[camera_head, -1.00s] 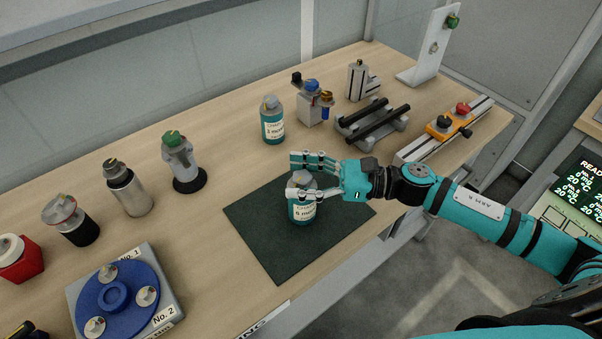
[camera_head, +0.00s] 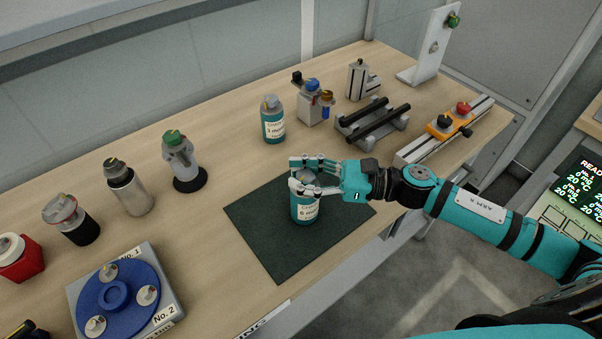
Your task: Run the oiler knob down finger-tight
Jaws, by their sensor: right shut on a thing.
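My right gripper (camera_head: 303,178) reaches in from the right over the dark mat. Its pale fingers are closed around the grey top of a teal canister (camera_head: 305,211) with a white label. The canister stands upright on the mat, and the fingers hide most of its top. No part is readably marked as the oiler. A grey fitting with a green knob (camera_head: 173,137) stands on a round black base at the left. A small grey block with a blue knob (camera_head: 312,86) stands at the back. My left gripper is not in view.
The dark green mat (camera_head: 275,250) is bare around the canister. A second teal canister (camera_head: 273,125) stands behind it. Black bars on a grey stand (camera_head: 372,125) and an orange switch box (camera_head: 443,126) lie to the right. A blue disc (camera_head: 112,295) is at front left.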

